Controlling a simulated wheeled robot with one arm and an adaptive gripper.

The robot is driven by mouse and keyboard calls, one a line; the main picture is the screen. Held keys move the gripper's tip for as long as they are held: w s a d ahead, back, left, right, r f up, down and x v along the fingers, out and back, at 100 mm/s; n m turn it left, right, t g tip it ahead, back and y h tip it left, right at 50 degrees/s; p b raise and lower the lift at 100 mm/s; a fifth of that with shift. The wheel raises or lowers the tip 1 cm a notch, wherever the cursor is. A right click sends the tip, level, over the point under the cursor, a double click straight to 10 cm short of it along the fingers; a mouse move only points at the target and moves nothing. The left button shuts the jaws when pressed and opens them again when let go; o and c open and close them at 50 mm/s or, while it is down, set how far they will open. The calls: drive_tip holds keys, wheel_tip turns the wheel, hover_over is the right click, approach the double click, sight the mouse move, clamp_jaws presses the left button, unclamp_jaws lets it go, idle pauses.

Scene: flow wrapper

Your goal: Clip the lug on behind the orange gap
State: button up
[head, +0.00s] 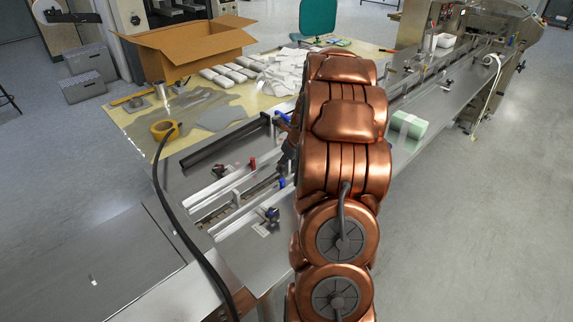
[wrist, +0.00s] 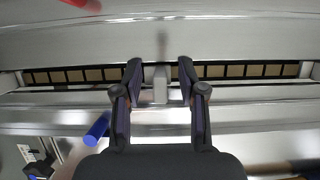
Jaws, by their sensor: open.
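My gripper (wrist: 160,80) is open in the wrist view, its two dark fingers pointing at the conveyor channel. A small pale grey lug (wrist: 160,85) stands between the fingertips, with a gap on each side of it. It stands at the chain (wrist: 235,71), a dark strip with tan links along the channel; whether it is clipped on I cannot tell. Pale pieces, perhaps other lugs, show at the left (wrist: 9,81) and right (wrist: 307,69) ends of the strip. I cannot make out an orange gap.
Metal rails (wrist: 200,28) run along both sides of the channel. A blue knob (wrist: 98,128) is close to the left finger and a red one (wrist: 83,4) is at the top left.

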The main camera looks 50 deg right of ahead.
drive_tip(key=v, duration=1.2)
drive_tip(key=shift+a, duration=0.1)
drive_tip(key=s+a+r+n+g+y, duration=0.1)
drive_tip(key=s+a+n+g, duration=0.15)
drive_tip(key=a+n, duration=0.85)
drive_tip(key=s+a+r+n+g, duration=0.1)
drive_tip(key=s+a+n, duration=0.4)
drive_tip(key=a, duration=1)
drive_tip(key=s+a+f+n+g, duration=0.1)
drive_tip(key=s+a+n, duration=0.4)
drive_tip(key=s+n, duration=0.4)
drive_tip(key=s+a+f+n+g+h, duration=0.1)
drive_tip(key=s+a+n, duration=0.5)
drive_tip(key=s+n, duration=0.3)
drive_tip(key=shift+a+n+g, duration=0.2)
drive_tip(key=shift+n+g, duration=0.15)
drive_tip(key=shift+n, duration=0.75)
drive_tip(key=shift+s, duration=0.1)
